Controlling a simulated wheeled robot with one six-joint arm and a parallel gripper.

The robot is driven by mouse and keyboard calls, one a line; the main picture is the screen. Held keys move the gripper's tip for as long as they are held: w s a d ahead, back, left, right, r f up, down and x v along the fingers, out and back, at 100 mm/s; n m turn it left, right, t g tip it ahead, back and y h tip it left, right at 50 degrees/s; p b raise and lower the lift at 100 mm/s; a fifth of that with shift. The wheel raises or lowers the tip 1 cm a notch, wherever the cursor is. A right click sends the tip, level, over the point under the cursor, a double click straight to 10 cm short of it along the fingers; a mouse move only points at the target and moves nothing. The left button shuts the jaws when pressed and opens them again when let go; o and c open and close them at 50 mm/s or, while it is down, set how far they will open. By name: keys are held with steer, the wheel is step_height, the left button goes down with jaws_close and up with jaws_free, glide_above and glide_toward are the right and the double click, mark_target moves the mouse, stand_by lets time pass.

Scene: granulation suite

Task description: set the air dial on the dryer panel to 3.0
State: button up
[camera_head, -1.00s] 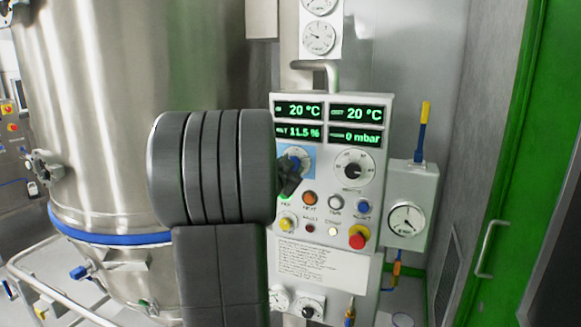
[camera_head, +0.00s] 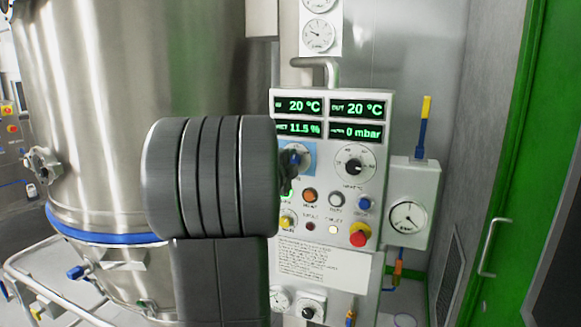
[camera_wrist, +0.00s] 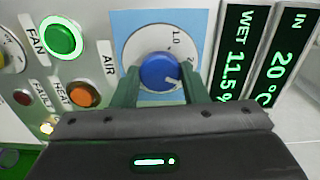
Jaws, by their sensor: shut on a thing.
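The dryer panel (camera_head: 371,102) stands upright right of centre in the head view. In the wrist view the air dial (camera_wrist: 160,71) is a blue knob with a white pointer line, on a white scale disc over a light blue square. The label AIR is beside it. Some scale figures are hidden or unclear, so I cannot read the setting. My gripper (camera_wrist: 158,90) has its two green-grey fingers on either side of the blue knob, shut on it. In the head view my dark arm covers part of the dial (camera_head: 296,157), and the fingertips are mostly hidden.
Near the dial are a green lit FAN button (camera_wrist: 62,39), an orange HEAT button (camera_wrist: 83,95) and another black dial (camera_head: 354,166). A red emergency knob (camera_head: 359,234) sits lower right. A large steel vessel (camera_head: 100,90) stands left. A handle (camera_head: 320,70) tops the panel.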

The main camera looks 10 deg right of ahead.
steer(key=m+b, duration=0.1)
steer(key=m, duration=0.2)
steer(key=shift+f+m, duration=0.15)
steer(key=shift+m, duration=0.25)
steer(key=shift+m+b, duration=0.8)
steer(key=shift+m, duration=1)
steer(key=o, duration=1)
steer(key=shift+c, duration=0.2)
steer(key=b+v, duration=0.1)
steer(key=v, duration=1.2)
steer(key=shift+s+a+b, duration=0.3)
